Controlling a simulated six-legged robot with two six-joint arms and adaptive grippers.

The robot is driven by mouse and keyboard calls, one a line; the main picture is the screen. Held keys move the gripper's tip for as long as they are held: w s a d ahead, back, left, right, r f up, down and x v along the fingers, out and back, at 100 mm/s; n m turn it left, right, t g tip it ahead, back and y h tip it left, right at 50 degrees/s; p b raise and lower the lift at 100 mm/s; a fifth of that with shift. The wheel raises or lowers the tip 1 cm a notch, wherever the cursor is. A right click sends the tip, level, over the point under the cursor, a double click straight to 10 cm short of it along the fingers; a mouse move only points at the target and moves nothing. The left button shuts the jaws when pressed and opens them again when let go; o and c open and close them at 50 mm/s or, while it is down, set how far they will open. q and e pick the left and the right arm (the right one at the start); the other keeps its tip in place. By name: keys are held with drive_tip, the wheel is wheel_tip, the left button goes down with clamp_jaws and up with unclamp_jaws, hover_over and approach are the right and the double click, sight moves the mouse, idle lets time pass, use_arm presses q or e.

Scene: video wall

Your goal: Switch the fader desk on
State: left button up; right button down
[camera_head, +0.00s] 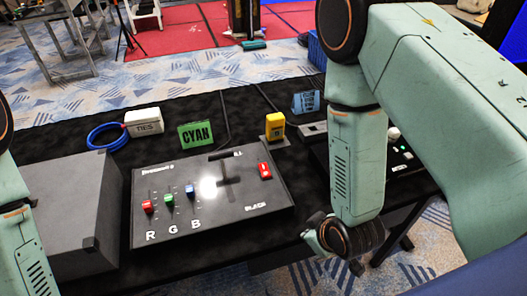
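The fader desk (180,225) is a dark sloped console in the middle of the black table. It carries a red fader cap (148,206) above R, a green cap (168,200) above G and a blue cap (190,190) above B. A separate red control (264,171) sits at its right, above the word BLACK. A bright glare covers part of its middle, and I cannot tell whether the desk is on. My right arm passes just right of the desk. My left arm shows only at the left edge. Neither gripper's fingers can be seen.
A grey box (68,205) stands left of the desk. Behind are a blue cable coil (107,137), a white box (142,121), a green CYAN card (196,134), a yellow device (274,127) and a blue card (306,102). Another console (402,160) is partly hidden by my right arm.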

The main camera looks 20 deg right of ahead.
sight(266, 171)
drive_tip(key=w+a+r+n+t, duration=0.1)
drive_tip(key=w+r, duration=0.1)
drive_tip(key=w, duration=0.2)
drive_tip(key=w+r+n+t, duration=0.1)
drive_tip(key=w+r+n, duration=0.1)
drive_tip(key=w+r, duration=0.1)
drive_tip(key=w+a+r+n+t+y, duration=0.1)
drive_tip(key=w+r+t, duration=0.1)
drive_tip(key=w, duration=0.3)
drive_tip(key=shift+a+r, duration=0.35)
drive_tip(key=shift+r, duration=0.3)
use_arm(q)
drive_tip(key=shift+r, duration=0.45)
use_arm(e)
drive_tip(key=w+a+r+n+t, duration=0.2)
drive_tip(key=w+r+n+t, duration=0.1)
drive_tip(key=w+r, duration=0.3)
drive_tip(key=shift+r+y, duration=0.25)
drive_tip(key=shift+y, duration=0.15)
use_arm(q)
drive_tip(key=shift+f, duration=0.1)
use_arm(e)
drive_tip(key=shift+f, duration=0.15)
